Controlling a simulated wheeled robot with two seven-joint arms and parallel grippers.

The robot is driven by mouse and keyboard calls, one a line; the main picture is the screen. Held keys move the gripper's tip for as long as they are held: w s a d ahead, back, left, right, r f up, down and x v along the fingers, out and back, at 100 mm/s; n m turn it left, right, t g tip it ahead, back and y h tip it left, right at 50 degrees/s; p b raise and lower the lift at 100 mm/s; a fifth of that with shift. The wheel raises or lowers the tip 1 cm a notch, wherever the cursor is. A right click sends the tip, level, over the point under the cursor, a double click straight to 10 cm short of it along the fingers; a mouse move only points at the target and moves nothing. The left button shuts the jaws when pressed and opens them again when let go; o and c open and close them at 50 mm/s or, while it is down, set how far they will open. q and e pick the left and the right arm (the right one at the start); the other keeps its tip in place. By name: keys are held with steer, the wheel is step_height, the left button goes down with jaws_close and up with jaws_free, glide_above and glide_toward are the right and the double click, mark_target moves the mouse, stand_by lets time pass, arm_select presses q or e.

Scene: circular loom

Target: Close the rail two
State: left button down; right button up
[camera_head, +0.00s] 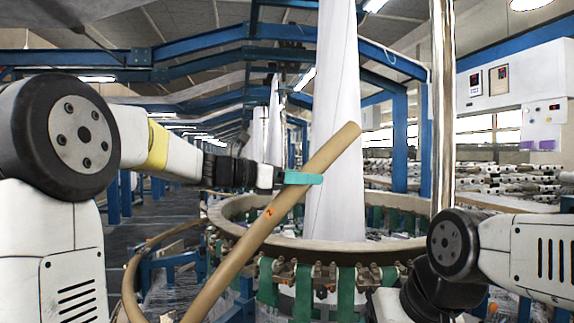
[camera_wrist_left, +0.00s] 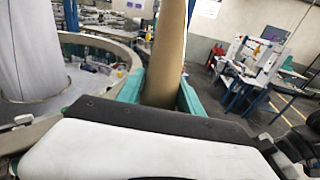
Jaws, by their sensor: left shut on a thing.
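A tan wooden rail (camera_head: 250,240) rises diagonally from the lower left to the upper middle, tilted in front of the loom. My left gripper (camera_head: 303,178) is shut on the rail near its upper part, with its teal fingers across it. In the left wrist view the rail (camera_wrist_left: 166,55) stands between the teal fingers of the left gripper (camera_wrist_left: 162,92). The loom's round tan ring (camera_head: 330,252) lies behind the rail, with a gap at its left front. My right arm shows at the lower right, but its fingers are not visible.
Green straps (camera_head: 346,295) and metal fittings hang along the ring's front. A tall white fabric column (camera_head: 337,110) rises from its middle. A shiny vertical pole (camera_head: 442,110) stands right of it. Another curved tan rail part (camera_head: 131,285) shows at the lower left. Blue frames surround the loom.

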arm_select(q)
steer(key=s+d+f+m+y, duration=0.1)
steer(key=s+d+f, duration=0.4)
steer(key=d+f, duration=0.3)
steer(key=s+d+f+m+y, duration=0.2)
steer(key=s+d+f, duration=0.3)
steer(key=d+f, duration=0.3)
step_height(320, 180, down, 5)
steer(key=shift+s+d+r+m, duration=0.15)
steer(key=shift+s+d+m, duration=0.05)
steer(key=shift+d+m, duration=0.1)
